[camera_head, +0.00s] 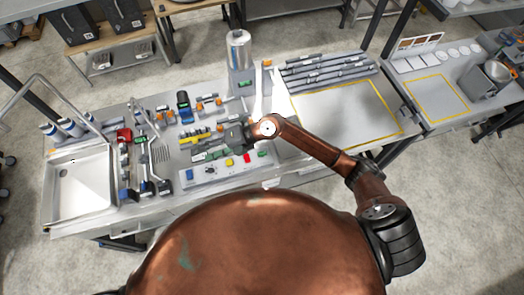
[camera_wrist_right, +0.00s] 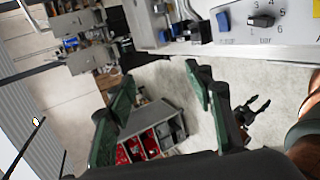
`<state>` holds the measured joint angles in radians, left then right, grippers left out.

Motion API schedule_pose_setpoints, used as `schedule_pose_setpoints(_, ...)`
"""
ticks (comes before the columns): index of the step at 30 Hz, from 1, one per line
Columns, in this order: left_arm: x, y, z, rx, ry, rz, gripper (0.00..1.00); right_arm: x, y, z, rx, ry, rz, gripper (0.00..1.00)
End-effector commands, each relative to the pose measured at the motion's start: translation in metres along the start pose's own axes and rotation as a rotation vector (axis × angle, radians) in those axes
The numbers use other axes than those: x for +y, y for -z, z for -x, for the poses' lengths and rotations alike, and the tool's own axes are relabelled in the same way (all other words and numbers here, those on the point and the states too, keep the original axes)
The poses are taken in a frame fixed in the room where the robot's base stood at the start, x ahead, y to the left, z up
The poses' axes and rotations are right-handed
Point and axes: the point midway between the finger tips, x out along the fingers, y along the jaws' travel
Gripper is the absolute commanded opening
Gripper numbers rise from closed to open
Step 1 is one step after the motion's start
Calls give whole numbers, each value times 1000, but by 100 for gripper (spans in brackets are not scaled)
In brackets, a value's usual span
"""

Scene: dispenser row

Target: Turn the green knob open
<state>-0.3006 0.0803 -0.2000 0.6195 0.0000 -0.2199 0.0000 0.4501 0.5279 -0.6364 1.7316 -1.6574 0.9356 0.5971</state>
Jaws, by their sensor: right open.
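My right gripper (camera_head: 226,141) is above the bench, over the crowded middle part behind the white control panel (camera_head: 222,172). In the right wrist view its two fingers (camera_wrist_right: 160,108) are spread apart with nothing between them. In the wrist view a black dial (camera_wrist_right: 262,21) with numbers shows on a panel at top right.
A metal sink (camera_head: 82,190) is at the left. A silver cylinder (camera_head: 238,50) stands at the back. Small valves and fittings crowd the bench between them. A yellow-outlined area (camera_head: 350,110) at the right is clear. A bin with red contents (camera_wrist_right: 150,140) shows low in the wrist view.

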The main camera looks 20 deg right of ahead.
Motion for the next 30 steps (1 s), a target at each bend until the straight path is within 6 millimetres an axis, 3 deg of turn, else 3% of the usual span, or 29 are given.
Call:
schedule_pose_setpoints(1, 0, -1, 1, -1, 0, 0, 40, -37, -2, 3, 48, 171, 47, 48)
schedule_pose_setpoints(3, 0, -1, 2, -1, 0, 0, 40, -90, -8, 18, 97, 403, 81, 48)
schedule_pose_setpoints(6, 0, 0, 3, -1, 0, 0, 40, -147, -24, 56, 126, 689, 94, 48)
schedule_pose_setpoints(9, 0, 0, 4, -1, -1, 0, 40, -182, -41, 96, 125, 902, 83, 48)
schedule_pose_setpoints(12, 0, 0, 4, -1, -1, 0, 40, -199, -51, 124, 117, 1030, 67, 48)
schedule_pose_setpoints(15, 1, 0, 6, -1, -1, 0, 40, -208, -55, 135, 113, 1084, 57, 48)
schedule_pose_setpoints(30, 0, 4, 26, 2, -1, 0, 40, -267, -50, 105, 114, 1088, 55, 48)
